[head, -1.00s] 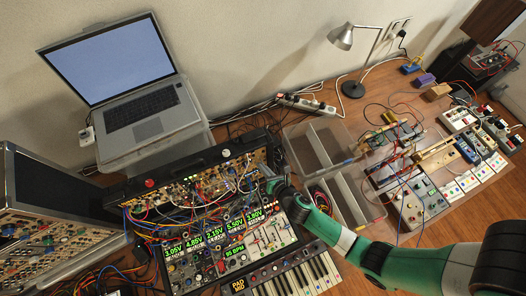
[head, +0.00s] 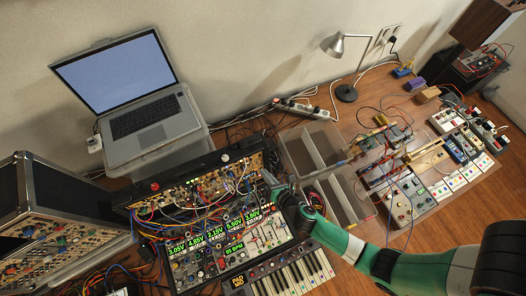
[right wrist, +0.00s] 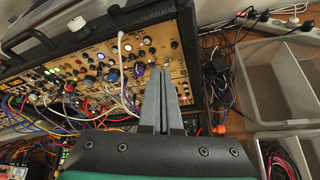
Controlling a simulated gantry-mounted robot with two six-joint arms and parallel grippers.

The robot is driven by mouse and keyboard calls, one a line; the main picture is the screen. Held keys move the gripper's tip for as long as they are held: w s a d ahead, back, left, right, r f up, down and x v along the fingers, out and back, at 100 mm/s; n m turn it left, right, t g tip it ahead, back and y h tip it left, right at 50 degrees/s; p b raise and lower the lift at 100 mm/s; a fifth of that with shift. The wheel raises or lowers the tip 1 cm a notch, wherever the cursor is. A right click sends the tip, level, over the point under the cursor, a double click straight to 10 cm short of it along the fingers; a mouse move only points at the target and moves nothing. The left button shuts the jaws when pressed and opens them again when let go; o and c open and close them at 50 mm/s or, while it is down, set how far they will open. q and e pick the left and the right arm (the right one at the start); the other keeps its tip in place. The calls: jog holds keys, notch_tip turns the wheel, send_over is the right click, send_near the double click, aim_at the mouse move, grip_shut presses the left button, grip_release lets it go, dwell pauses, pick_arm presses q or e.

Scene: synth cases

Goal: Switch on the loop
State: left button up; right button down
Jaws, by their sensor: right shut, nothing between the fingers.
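My right gripper (head: 267,177) is shut and empty, at the right end of the tan synth panel (head: 205,185) in the upper case. In the right wrist view its closed fingertips (right wrist: 161,70) are over the right part of the panel (right wrist: 110,72), close to small metal toggle-like parts (right wrist: 166,64). I cannot tell whether the tips touch one. No loop label is readable, and the fingers hide part of the panel. The lower case (head: 215,245) has several green displays and patch cables. My left gripper is not in view.
A laptop (head: 145,115) stands open on a clear box behind. Grey open bins (head: 338,185) sit right of the case; they also show in the wrist view (right wrist: 270,95). A keyboard (head: 295,277) lies in front. Loose cables (right wrist: 65,110) hang across the panel's lower left.

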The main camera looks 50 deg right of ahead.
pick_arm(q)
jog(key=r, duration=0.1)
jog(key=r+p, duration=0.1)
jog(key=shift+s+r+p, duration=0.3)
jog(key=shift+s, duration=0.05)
pick_arm(e)
jog(key=v, duration=0.3)
jog(key=shift+s+a+r, duration=0.1)
jog(key=shift+s+r, duration=0.05)
jog(key=shift+r, duration=0.45)
